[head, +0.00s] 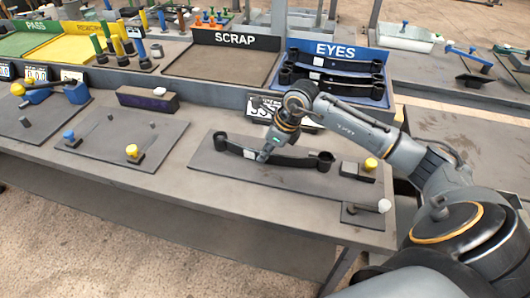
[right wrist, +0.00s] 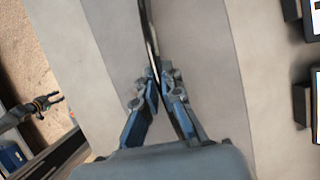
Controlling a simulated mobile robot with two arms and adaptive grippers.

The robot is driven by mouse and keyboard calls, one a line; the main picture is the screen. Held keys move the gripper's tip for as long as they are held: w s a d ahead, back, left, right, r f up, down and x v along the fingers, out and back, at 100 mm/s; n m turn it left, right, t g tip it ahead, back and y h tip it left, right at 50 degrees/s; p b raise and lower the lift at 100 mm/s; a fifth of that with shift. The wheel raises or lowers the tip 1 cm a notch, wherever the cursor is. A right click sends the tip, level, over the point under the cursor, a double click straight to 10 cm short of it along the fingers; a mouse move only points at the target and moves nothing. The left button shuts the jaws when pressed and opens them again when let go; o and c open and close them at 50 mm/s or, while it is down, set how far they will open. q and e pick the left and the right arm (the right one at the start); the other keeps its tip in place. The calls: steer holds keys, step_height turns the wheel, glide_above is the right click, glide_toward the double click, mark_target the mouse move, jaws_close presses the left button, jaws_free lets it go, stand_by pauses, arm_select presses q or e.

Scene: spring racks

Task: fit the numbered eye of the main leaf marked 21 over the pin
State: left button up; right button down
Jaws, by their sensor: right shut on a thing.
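My right gripper (head: 267,150) is shut on a long, dark, curved leaf (head: 295,162), gripping it left of its middle, above a flat grey plate (head: 225,170). The leaf has a round eye at each end, one at the left and a larger-looking one (head: 326,158) at the right. A small pale tag shows on the leaf, but no number is readable. In the right wrist view the leaf (right wrist: 151,35) runs between the two blue fingers (right wrist: 163,88). I cannot tell whether the leaf touches the plate. No pin shows clearly at either eye.
A yellow knob (head: 371,164) stands by a dark block at the plate's right end. A white knob (head: 384,205) stands near the front right. The blue EYES bin (head: 376,58) holds several leaves behind. The SCRAP tray (head: 220,65) looks empty.

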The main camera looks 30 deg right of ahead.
steer(key=shift+w+a+r, duration=0.1)
stand_by(0.5)
steer(key=c, duration=1.5)
jaws_free()
steer(key=shift+o, duration=0.8)
steer(key=shift+f, duration=0.2)
steer(key=o, duration=0.4)
steer(key=shift+r, duration=0.15)
steer(key=shift+r+p, duration=2.35)
steer(key=shift+r, duration=1.65)
